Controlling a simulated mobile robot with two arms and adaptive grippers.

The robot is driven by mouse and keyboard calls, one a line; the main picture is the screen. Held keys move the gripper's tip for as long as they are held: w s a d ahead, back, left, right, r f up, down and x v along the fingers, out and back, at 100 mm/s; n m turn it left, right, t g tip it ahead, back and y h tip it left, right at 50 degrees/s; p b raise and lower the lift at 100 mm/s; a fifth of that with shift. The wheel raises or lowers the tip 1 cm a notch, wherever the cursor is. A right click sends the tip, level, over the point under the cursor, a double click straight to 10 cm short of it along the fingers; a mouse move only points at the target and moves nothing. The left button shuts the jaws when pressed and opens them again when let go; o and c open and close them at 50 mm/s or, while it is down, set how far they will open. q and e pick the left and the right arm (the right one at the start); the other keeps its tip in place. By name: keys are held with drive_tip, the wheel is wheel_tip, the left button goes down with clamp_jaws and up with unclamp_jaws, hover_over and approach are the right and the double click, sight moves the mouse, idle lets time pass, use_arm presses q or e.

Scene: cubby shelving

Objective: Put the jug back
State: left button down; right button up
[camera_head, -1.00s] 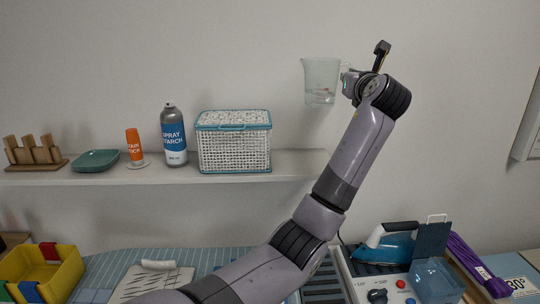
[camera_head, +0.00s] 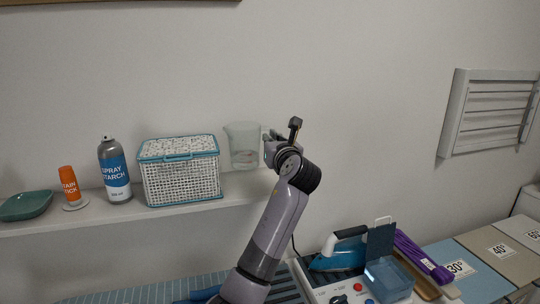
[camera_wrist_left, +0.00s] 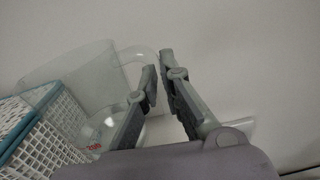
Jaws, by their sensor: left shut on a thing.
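The clear jug (camera_head: 242,146) is upright at the right end of the wall shelf (camera_head: 110,214), just right of the lidded basket. Its base is close to the shelf top; I cannot tell whether it touches. My left gripper (camera_head: 270,143) is at the jug's right side, shut on its handle. In the left wrist view the jug (camera_wrist_left: 85,78) is at left, and the fingers (camera_wrist_left: 160,95) are around its handle. My right gripper is in neither view.
A white basket with teal trim (camera_head: 180,172) stands close left of the jug. Further left are a spray starch can (camera_head: 114,172), an orange stain stick (camera_head: 69,185) and a green dish (camera_head: 25,205). Below stand a blue iron (camera_head: 340,255) and a purple bundle (camera_head: 420,255).

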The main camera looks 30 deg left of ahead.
use_arm(q)
drive_tip(key=shift+d+f, duration=0.1)
drive_tip(key=shift+f, duration=0.8)
wheel_tip(320, 180, down, 3)
drive_tip(key=shift+f+p, duration=0.1)
drive_tip(key=shift+p, duration=0.25)
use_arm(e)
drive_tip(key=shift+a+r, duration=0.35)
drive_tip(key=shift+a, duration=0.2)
use_arm(q)
drive_tip(key=shift+f, duration=0.1)
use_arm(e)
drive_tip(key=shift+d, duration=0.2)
use_arm(q)
drive_tip(key=c, duration=1.8)
unclamp_jaws()
drive_tip(key=shift+f, duration=0.1)
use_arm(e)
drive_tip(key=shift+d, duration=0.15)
use_arm(q)
drive_tip(key=shift+o, duration=0.2)
